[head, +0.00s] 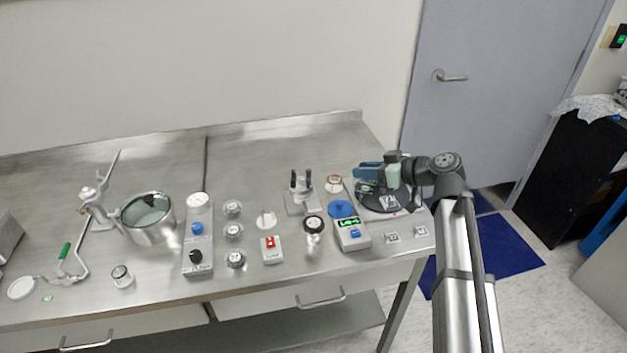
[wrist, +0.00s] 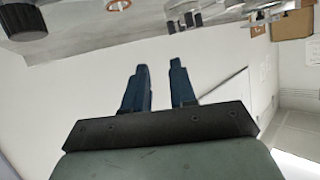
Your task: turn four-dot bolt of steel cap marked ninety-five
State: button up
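Three small round metallic pieces stand in a column on the table, the upper (head: 232,208), the middle (head: 234,231) and the lower (head: 235,259). They may be steel caps, but their markings and any bolt dots are too small to read, so I cannot tell which is marked ninety-five. My gripper (head: 366,170) is held at the right end of the table, well to the right of them, with its blue fingers pointing left. In the wrist view my gripper (wrist: 159,66) has its two fingers apart with nothing between them.
A red-switch box (head: 271,256), a stand with two black prongs (head: 301,205) and a green-display meter (head: 350,236) stand to the right. The table's back strip is clear.

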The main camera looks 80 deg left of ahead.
aim_at(308, 183)
jog(key=s+a+f+n, duration=0.1)
jog(key=s, duration=0.3)
jog(key=s+a+f+n+g+h, duration=0.1)
jog(key=s+a+f, duration=0.1)
jog(key=s, duration=0.2)
jog(key=s+a+f+n+h, duration=0.1)
jog(key=s+a+f, duration=0.1)
jog(key=s, duration=0.2)
jog(key=shift+s+a+f+g, duration=0.15)
jog(key=shift+s+a+g, duration=0.05)
jog(key=shift+g, duration=0.1)
jog(key=shift+c, duration=0.4)
grip_shut()
